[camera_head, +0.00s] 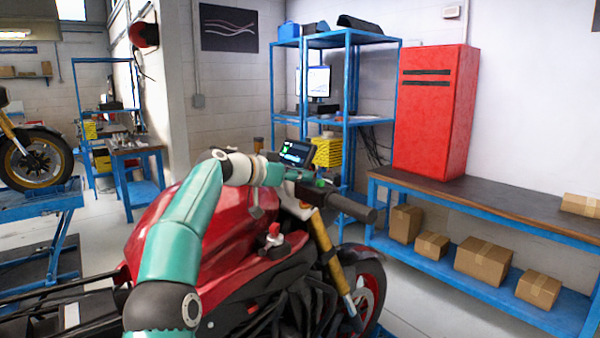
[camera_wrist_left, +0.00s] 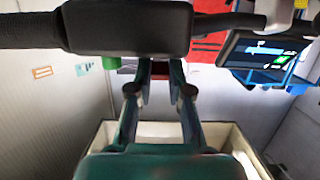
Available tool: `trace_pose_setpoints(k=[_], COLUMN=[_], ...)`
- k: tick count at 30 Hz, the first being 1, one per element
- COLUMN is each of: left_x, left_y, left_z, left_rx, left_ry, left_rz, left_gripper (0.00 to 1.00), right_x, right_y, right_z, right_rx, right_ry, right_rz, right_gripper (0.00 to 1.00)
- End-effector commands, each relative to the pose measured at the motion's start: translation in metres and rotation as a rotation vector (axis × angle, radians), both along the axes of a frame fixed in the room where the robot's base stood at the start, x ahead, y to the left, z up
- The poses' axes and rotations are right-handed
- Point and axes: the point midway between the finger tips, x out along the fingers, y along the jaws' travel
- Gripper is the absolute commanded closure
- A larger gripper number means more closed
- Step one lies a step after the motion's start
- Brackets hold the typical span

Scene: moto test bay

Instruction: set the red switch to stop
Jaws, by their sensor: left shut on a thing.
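The red motorcycle (camera_head: 165,225) stands in front of me, with its handlebar grip (camera_head: 352,208) pointing right. My left gripper (camera_head: 298,177) is at the handlebar beside the dash display (camera_head: 296,152); its fingers are small and partly hidden there. In the left wrist view, the fingers of my left gripper (camera_wrist_left: 161,80) are closed in on a small red piece, which looks like the red switch (camera_wrist_left: 160,70), under the black switch housing (camera_wrist_left: 130,28). The switch position cannot be read. A green button (camera_wrist_left: 111,62) is left of the fingers. My right gripper is not in view.
A blue-framed workbench (camera_head: 500,205) with cardboard boxes on its lower shelf stands at the right, bearing a red cabinet (camera_head: 435,110). A blue rack (camera_head: 345,90) stands behind the handlebar. Another motorcycle wheel (camera_head: 35,158) is at the far left. Some floor is clear at the left.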

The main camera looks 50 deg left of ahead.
Motion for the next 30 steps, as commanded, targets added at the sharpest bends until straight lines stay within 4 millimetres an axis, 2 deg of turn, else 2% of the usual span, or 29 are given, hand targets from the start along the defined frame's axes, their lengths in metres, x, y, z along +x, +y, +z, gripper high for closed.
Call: trace_pose_setpoints(k=[7, 8, 12, 23, 30], left_x=[0.001, 0.001, 0.0, -0.003, -0.03], left_y=[-0.002, -0.002, -0.001, 0.0, 0.002], left_z=[-0.001, -0.001, 0.0, 0.001, 0.008], left_rx=[-0.003, -0.003, -0.003, -0.001, -0.002], left_ry=[0.001, 0.001, 0.0, -0.001, -0.001], left_rz=[-0.005, -0.005, -0.004, -0.001, 0.002], left_gripper=[1.0, 0.76, 0.56, 0.56, 0.56], right_x=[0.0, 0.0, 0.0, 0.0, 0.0], right_y=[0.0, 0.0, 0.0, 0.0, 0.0], right_z=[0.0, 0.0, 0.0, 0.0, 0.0], right_rx=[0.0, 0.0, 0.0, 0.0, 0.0], right_ry=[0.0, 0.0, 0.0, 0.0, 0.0], right_rz=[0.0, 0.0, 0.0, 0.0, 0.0], right_gripper=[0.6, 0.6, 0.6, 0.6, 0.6])
